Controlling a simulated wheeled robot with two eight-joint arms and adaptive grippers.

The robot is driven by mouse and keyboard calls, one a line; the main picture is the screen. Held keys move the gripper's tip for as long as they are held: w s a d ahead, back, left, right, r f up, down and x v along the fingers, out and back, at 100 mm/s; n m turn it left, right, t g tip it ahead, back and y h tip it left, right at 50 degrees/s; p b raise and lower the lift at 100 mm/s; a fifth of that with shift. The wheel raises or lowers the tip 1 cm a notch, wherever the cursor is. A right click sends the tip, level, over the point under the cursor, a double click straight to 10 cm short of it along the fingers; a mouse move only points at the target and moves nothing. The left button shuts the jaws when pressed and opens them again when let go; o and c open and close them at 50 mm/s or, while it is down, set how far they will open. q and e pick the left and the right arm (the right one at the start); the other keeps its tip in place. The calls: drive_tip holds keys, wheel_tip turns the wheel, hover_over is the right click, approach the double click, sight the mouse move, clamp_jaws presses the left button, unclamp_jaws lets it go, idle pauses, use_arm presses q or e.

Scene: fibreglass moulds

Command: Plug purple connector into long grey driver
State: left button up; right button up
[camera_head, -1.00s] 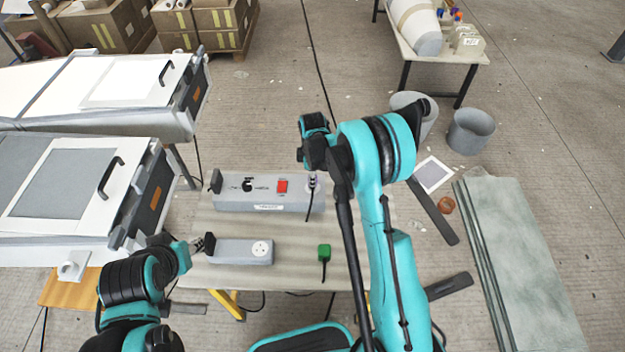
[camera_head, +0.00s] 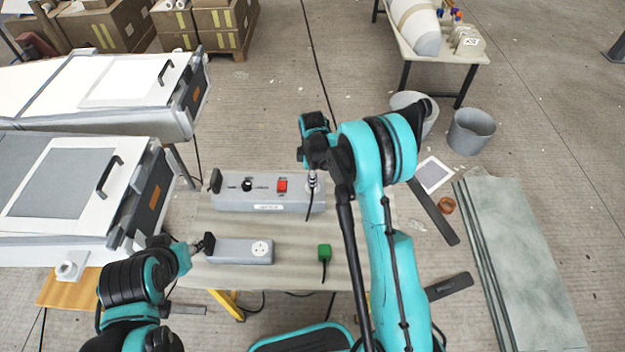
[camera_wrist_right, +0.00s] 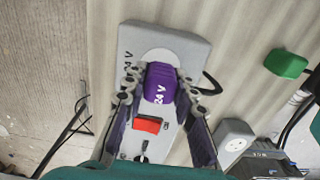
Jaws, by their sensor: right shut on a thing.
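The long grey driver (camera_head: 230,205) lies on the table, with a black knob and a red switch on top. It also shows in the right wrist view (camera_wrist_right: 128,45). My right gripper (camera_head: 312,182) is over its right end, fingers pointing down. In the right wrist view, my right gripper (camera_wrist_right: 158,88) is shut on the purple connector (camera_wrist_right: 160,80), marked 24 V. The connector is over the driver's round pale socket area (camera_wrist_right: 158,55); its underside is hidden, so I cannot tell how deep it sits. My left gripper (camera_head: 198,245) is at the shorter grey box's left end, its fingers unclear.
The shorter grey box (camera_head: 235,251) with a round white socket lies nearer me. A green connector (camera_head: 324,252) with a dark cable is to its right, also in the right wrist view (camera_wrist_right: 287,63). Bare table (camera_head: 290,228) shows between them.

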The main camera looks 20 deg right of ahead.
drive_tip(key=shift+f+b, duration=0.5)
drive_tip(key=shift+f, duration=0.15)
drive_tip(key=o, duration=1.2)
drive_tip(key=shift+r, duration=0.1)
drive_tip(key=shift+c, duration=0.2)
wheel_tip(320, 180, up, 12)
